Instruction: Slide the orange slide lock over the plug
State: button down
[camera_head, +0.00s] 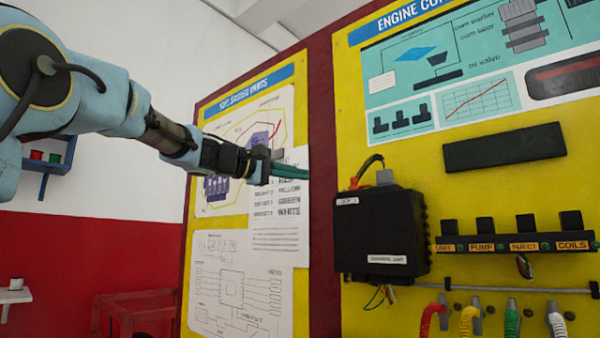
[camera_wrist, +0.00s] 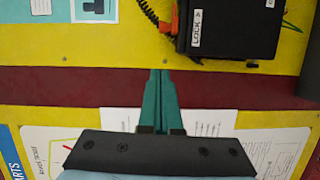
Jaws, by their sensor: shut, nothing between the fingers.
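The black control unit box (camera_head: 382,235) hangs on the yellow panel, with a "LOCK" label on it. The small orange slide lock (camera_head: 354,183) shows at the box's upper left edge, beside a dark cable. It also shows in the wrist view (camera_wrist: 175,19) as an orange strip along the box's edge, next to the coiled cable. The plug itself is not clearly visible. My gripper (camera_head: 306,174), with teal fingers, is shut and empty, left of the box and apart from it. In the wrist view the closed fingertips (camera_wrist: 160,73) point toward the dark red frame strip, below the box.
Paper diagrams (camera_head: 235,275) cover the left panel. Right of the box are a row of black labelled modules (camera_head: 525,231), a black bar (camera_head: 504,150) and several coloured hoses (camera_head: 468,319). A dark red frame post (camera_head: 322,270) separates the panels. Loose wires (camera_head: 378,296) hang under the box.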

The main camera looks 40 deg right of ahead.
aim_at(354, 178)
jog(key=s+d+p, duration=0.2)
jog(key=s+d, duration=0.1)
jog(key=d, duration=0.6)
jog(key=shift+s+d+f+p, duration=0.2)
jog(key=shift+d+f+p, duration=0.05)
jog(key=shift+d+p, duration=0.1)
jog(key=shift+s+d+f+b, duration=0.15)
jog(key=shift+s+d+b, duration=0.05)
jog(key=shift+s+b, duration=0.6)
jog(key=shift+s+d, duration=0.15)
jog(key=shift+s, duration=0.35)
jog(key=shift+w, duration=0.1)
